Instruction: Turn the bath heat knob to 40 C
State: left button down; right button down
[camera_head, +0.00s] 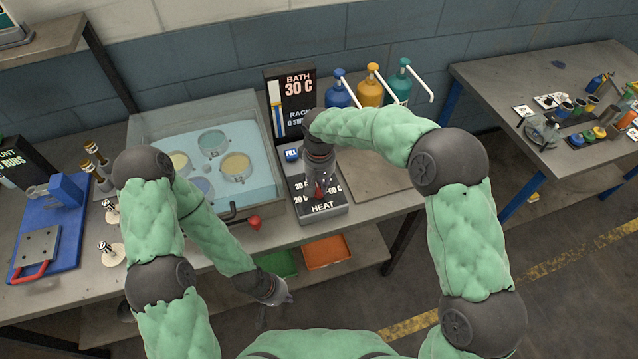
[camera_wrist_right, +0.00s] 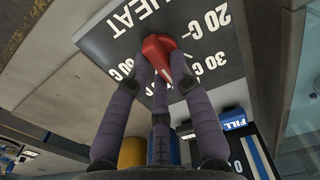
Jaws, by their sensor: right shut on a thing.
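The red heat knob (camera_wrist_right: 158,48) sits on the dark sloped HEAT panel (camera_head: 326,207), with 20 C, 30 C and 60 C marks readable around it. My right gripper (camera_wrist_right: 162,76) reaches down from above and is shut on the knob, its fingers around it in the right wrist view. In the head view the gripper (camera_head: 320,187) hides most of the knob, so which mark it points at is unclear. The bath display (camera_head: 298,84) reads 30 C. My left gripper (camera_head: 275,299) hangs low in front of the table, open and empty.
A blue FILL button (camera_head: 292,154) is close behind the knob. The glass-walled bath (camera_head: 268,160) with round pots stands to the left, its red-tipped lever (camera_head: 254,222) at the front. Blue, yellow (camera_head: 370,88) and teal pump bottles stand behind. A grey board (camera_head: 372,172) lies right.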

dwell(0.3)
jog(key=c, duration=1.1)
grip_release()
notch_tip(320, 180, up, 12)
